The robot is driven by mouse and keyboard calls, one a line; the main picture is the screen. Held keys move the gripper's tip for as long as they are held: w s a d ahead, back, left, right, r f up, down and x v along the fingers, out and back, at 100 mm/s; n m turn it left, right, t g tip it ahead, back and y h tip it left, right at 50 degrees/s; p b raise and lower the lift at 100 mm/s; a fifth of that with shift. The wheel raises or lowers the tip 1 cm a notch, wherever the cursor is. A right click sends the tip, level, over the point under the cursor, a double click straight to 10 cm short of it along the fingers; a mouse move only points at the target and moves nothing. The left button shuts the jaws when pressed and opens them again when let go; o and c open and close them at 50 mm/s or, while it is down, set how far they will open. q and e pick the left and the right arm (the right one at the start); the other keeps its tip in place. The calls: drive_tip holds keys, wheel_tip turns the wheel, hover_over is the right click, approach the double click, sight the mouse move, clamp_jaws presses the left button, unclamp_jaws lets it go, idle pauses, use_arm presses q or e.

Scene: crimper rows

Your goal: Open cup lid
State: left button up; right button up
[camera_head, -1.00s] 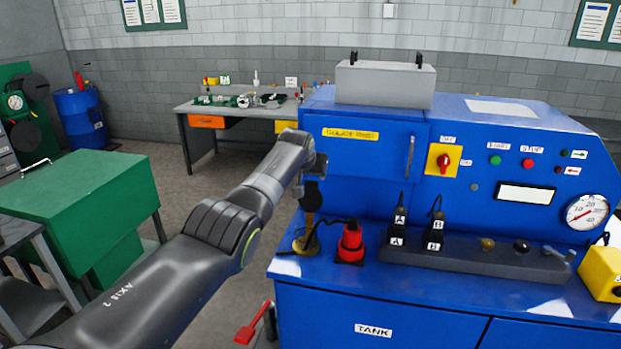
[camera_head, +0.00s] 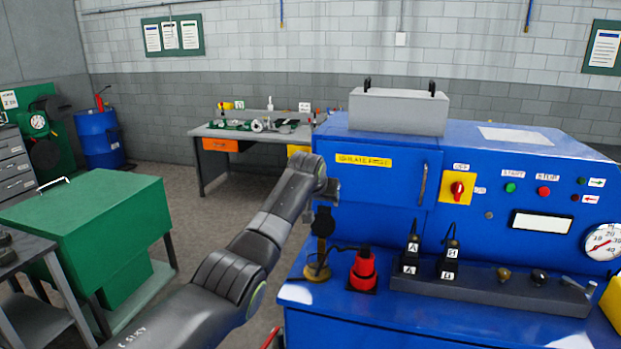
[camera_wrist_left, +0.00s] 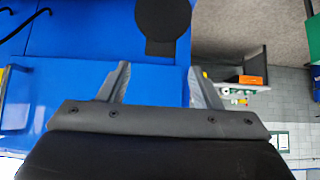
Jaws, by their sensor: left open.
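A small brass-coloured cup-like fitting (camera_head: 316,271) stands at the left front of the blue bench. My right gripper is not in view.
A red plug-like part (camera_head: 363,268) with a black cable stands right of the cup. Black connectors (camera_head: 411,255) stand on a dark rail farther right. The blue cabinet door (camera_head: 380,178) rises behind. A green cabinet (camera_head: 85,220) stands to the left, with open floor between.

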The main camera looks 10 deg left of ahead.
use_arm(q)
drive_tip(key=b+v, duration=0.5)
drive_tip(key=v, duration=1)
drive_tip(key=shift+b, duration=0.3)
